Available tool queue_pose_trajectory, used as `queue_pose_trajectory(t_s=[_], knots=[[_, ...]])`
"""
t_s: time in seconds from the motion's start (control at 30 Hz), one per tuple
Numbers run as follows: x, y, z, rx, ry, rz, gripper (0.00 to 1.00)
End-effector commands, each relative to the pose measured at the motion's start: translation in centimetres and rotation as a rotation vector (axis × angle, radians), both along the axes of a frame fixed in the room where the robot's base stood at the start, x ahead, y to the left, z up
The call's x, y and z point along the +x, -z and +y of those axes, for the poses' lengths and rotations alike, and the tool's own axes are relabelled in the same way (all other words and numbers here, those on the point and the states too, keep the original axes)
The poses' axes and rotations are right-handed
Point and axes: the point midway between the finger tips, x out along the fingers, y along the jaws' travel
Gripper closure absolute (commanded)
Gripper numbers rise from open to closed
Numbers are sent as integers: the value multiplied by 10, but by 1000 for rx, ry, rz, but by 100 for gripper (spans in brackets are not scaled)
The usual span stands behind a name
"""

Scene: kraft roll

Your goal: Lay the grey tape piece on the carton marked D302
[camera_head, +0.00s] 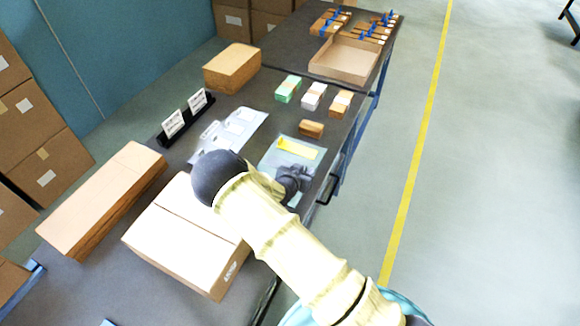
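My gripper (293,178) hangs over the near end of a pale blue-green mat (272,158), and its fingers are too small and dark to read. A yellow strip (297,149) lies on the mat beyond it. I cannot make out a grey tape piece; my gripper and arm cover part of the mat. A large closed carton (180,235) stands left of my arm, with a small unreadable marking on its near right side. A long carton (105,195) and a smaller carton (232,67) also stand on the table. I cannot tell which is D302.
Two white cards (173,122) stand in a black holder beside a clear sheet with pale pieces (230,130). Small green, white and brown stacks (313,95) and a brown block (311,129) sit beyond the mat. An open tray (345,60) and blue-handled tools (378,30) lie farther back.

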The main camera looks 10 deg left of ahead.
Motion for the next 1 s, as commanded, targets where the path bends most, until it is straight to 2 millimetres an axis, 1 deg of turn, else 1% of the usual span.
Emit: queue_pose_trajectory(t_s=[0.37, 0.4, 0.53, 0.57, 0.87, 1.0], knots=[[0, 0, 0, 0, 0, 0, 67], [0, 0, 0, 0, 0, 0, 71], [0, 0, 0, 0, 0, 0, 97], [0, 0, 0, 0, 0, 0, 100], [0, -1, 0, 1, 0, 0, 100], [0, -5, 1, 2, 0, -2, 100]])
